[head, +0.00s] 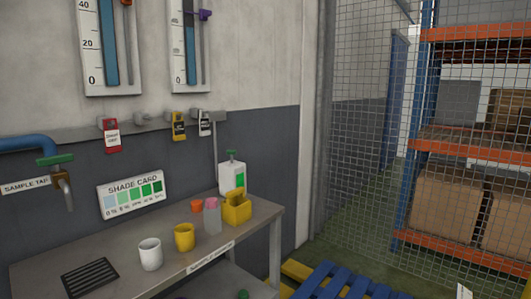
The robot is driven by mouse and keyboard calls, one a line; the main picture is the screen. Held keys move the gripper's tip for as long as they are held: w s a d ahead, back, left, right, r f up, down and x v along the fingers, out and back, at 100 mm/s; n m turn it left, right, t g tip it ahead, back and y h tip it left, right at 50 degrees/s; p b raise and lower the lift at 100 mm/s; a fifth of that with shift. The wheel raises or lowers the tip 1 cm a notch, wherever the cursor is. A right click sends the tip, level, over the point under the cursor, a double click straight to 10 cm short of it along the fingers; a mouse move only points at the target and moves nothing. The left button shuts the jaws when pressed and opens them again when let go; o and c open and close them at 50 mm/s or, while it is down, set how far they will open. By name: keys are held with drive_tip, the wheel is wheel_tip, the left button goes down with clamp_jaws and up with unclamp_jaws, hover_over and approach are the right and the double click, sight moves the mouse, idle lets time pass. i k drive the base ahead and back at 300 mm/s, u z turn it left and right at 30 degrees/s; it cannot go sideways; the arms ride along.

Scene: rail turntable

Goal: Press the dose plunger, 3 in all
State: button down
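A white container (232,177) with a green label stands at the back right of the grey bench (225,258). The lower right of the container is partly hidden by a yellow holder (236,212). My gripper is not in the head view, so its state and its distance from the plunger do not show.
A sample tap (62,185) juts out at left. A blue pallet (345,282) lies right of the bench, before a mesh fence (375,140).

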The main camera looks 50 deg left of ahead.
sight(231, 152)
drive_tip(key=u, duration=0.3)
drive_tip(key=i, duration=1.65)
drive_tip(key=u, duration=1.4)
drive_tip(key=i, duration=1.05)
drive_tip(key=u, duration=1.35)
drive_tip(key=i, duration=0.5)
drive_tip(key=u, duration=0.2)
